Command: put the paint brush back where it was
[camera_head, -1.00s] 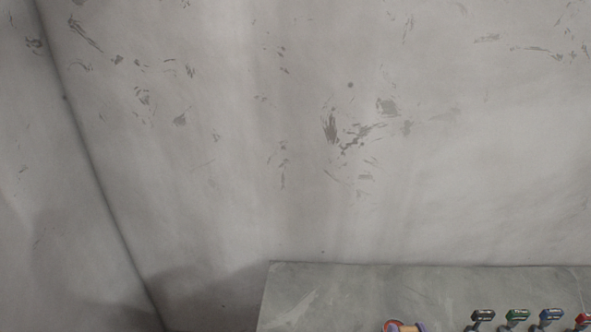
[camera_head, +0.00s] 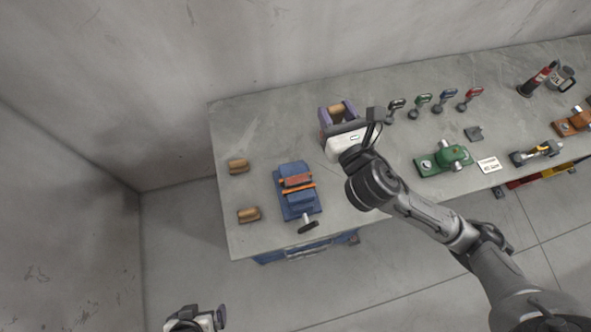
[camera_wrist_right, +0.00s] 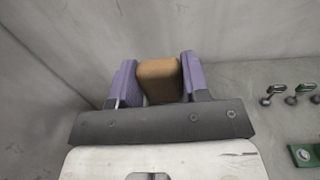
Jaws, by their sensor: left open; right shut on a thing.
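I cannot make out a paint brush for certain in either view. My right gripper (camera_head: 338,112) is over the back left part of the grey bench (camera_head: 255,120). Its purple fingers are shut on a tan-brown block-like thing (camera_wrist_right: 159,80), which shows between them in the wrist view. In the head view its tan top (camera_head: 337,109) shows too; I cannot tell whether it touches the bench. My left gripper (camera_head: 203,318) is at the bottom edge of the head view, off the bench, open and partly cut off.
Two tan blocks (camera_head: 238,166) (camera_head: 248,215) and a blue vise (camera_head: 296,190) are on the left of the bench. Bare bench lies left of my right gripper.

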